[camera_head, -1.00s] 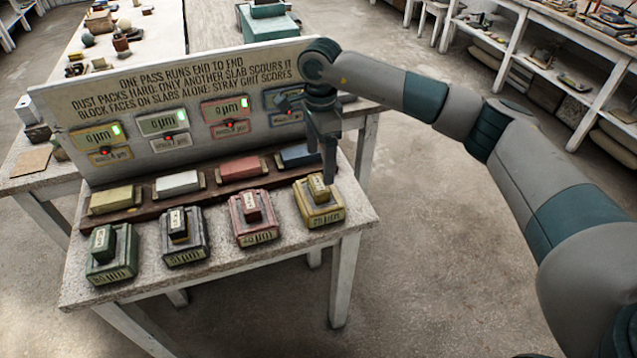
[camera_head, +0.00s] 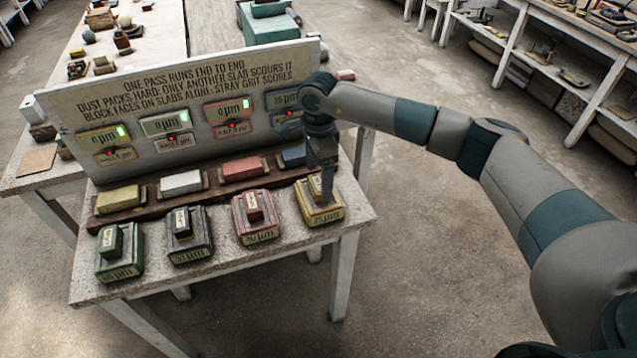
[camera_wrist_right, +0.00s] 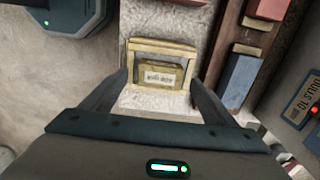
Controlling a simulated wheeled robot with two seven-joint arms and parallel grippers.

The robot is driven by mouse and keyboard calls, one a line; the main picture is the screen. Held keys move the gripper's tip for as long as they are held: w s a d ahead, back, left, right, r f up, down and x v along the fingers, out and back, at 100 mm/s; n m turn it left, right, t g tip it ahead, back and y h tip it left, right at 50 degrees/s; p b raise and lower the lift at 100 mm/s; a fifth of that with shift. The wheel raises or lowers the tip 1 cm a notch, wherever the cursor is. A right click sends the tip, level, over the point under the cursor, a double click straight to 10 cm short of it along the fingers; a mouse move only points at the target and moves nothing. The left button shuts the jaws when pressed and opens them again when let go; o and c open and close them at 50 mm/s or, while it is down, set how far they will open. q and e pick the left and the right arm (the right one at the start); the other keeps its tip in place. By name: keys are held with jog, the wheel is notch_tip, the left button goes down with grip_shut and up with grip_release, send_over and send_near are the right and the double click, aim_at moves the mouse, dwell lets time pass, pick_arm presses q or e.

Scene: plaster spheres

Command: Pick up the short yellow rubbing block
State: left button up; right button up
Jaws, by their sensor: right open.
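The short yellow rubbing block (camera_wrist_right: 162,76) carries a small label and stands on a larger yellow slab (camera_wrist_right: 160,46) in the right wrist view. In the head view the yellow slab (camera_head: 318,213) is at the right end of the front row, with the block on it partly hidden by my fingers. My right gripper (camera_head: 326,192) points down at the block. It is open, and in the wrist view its fingers (camera_wrist_right: 161,82) lie to either side of the block. I cannot tell whether they touch it. My left gripper is out of view.
Green (camera_head: 119,255), black (camera_head: 189,240) and red (camera_head: 257,222) slabs with small blocks stand left along the table. Behind them a wooden rack (camera_head: 150,212) holds yellow, white, red and blue pieces. A lettered panel (camera_head: 200,90) rises behind. The table's right edge is close.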

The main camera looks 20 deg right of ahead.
jog(key=shift+f, duration=0.65)
jog(key=c, duration=1.3)
jog(key=shift+r, duration=0.1)
